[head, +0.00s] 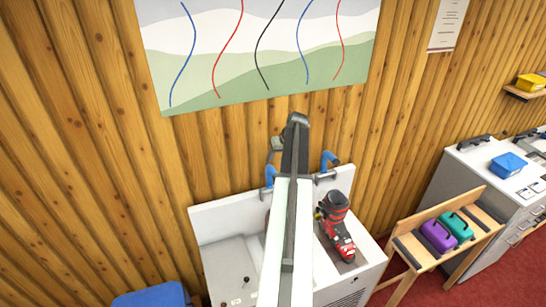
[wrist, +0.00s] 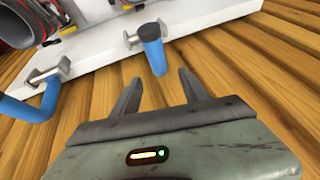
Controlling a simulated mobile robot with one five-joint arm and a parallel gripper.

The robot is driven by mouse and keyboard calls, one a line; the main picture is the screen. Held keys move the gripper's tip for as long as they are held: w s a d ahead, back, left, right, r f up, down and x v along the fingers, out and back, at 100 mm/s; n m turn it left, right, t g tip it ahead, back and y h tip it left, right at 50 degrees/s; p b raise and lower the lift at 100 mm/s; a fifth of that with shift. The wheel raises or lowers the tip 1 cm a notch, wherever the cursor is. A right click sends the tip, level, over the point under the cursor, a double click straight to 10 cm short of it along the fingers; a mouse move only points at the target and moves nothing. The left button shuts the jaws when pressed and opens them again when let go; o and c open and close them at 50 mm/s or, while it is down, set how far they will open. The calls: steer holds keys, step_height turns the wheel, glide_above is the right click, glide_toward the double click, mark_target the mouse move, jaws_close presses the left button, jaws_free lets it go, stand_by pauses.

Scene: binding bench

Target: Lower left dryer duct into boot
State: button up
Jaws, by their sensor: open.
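Two blue dryer ducts stand at the back of a white dryer unit (head: 215,222). The left duct (head: 270,175) is partly hidden by my arm in the head view. In the wrist view, a blue duct (wrist: 153,52) on a metal bracket is ahead of my gripper (wrist: 160,80), which is open and empty. Its end is near the gap between the fingertips, with no clear contact. The right duct (head: 330,160) bends over near a red and black boot (head: 336,215). Part of a red and dark boot (wrist: 18,22) shows at the wrist view's upper left. My arm hides the unit's middle.
A plank wall (head: 100,150) stands close behind the unit. At right are a wooden stand (head: 422,255) with purple and teal items and a grey cabinet (head: 465,195). A blue object (head: 152,298) is at lower left. Red floor shows at right.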

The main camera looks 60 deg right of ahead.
mark_target(272, 167)
steer(key=b+x, duration=0.7)
steer(key=x, duration=0.1)
steer(key=shift+s+d+b, duration=0.1)
steer(key=shift+d+b, duration=0.05)
steer(key=shift+b, duration=0.15)
steer(key=shift+r, duration=0.1)
steer(key=shift+c, duration=0.5)
jaws_close()
stand_by(0.5)
